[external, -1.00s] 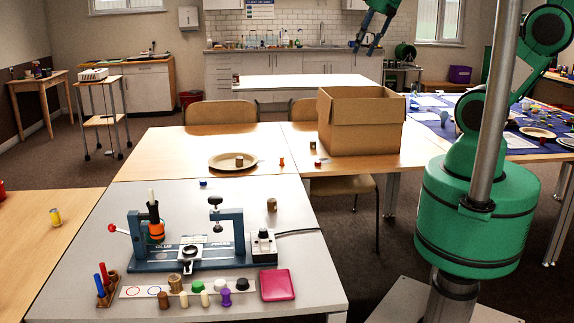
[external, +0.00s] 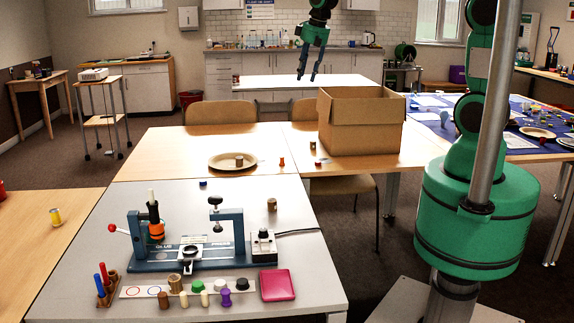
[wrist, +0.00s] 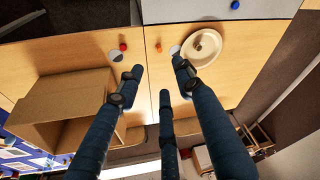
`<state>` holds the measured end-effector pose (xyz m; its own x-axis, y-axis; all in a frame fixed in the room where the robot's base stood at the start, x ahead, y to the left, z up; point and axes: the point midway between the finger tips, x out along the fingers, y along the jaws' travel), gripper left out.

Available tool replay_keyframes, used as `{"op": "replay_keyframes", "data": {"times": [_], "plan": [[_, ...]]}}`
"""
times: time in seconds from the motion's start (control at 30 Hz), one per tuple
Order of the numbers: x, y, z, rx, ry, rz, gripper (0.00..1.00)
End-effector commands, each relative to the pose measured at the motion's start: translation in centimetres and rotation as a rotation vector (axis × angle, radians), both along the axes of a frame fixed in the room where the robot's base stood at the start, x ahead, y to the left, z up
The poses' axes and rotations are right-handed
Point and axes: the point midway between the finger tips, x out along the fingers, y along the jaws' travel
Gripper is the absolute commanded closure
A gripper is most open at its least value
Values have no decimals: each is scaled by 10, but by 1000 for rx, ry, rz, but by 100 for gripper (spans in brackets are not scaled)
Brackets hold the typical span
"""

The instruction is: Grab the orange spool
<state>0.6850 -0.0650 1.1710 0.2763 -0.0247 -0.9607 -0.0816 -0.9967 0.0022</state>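A small orange spool (external: 282,162) stands on the wooden table, between the plate and the cardboard box. In the wrist view it is a small orange spot (wrist: 158,46) at the upper middle. My gripper (external: 307,78) is up in the air above the far side of that table, pointing down with its fingers apart. In the wrist view my gripper (wrist: 157,76) shows its dark fingers spread and nothing between them. The orange spool lies beyond the fingertips in that view, clear of them and unheld.
A plate (external: 222,167) holding a brown spool (external: 239,160) sits left of the orange spool. An open cardboard box (external: 362,130) stands to its right, with a small red-topped piece (external: 318,162) before it. A glue press (external: 187,262) occupies the grey front table. Bare wood surrounds the spool.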

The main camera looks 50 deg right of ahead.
Motion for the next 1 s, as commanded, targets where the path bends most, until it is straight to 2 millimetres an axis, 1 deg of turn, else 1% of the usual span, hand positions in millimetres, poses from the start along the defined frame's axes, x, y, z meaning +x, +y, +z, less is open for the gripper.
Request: {"op": "replay_keyframes", "data": {"times": [0.03, 0.2, 0.37, 0.6, 0.7, 0.8, 0.9, 1.0], "plan": [[12, -4, -15, 1, 12, -3, 64], [49, -16, -58, 4, 36, -13, 64], [80, -29, -104, 6, 61, -23, 64], [119, -47, -180, 11, 97, -36, 64], [131, -54, -210, 13, 109, -42, 64], [140, -59, -235, 15, 119, -46, 64], [145, -63, -252, 15, 126, -49, 64], [148, -65, -262, 16, 130, -50, 64]]}}
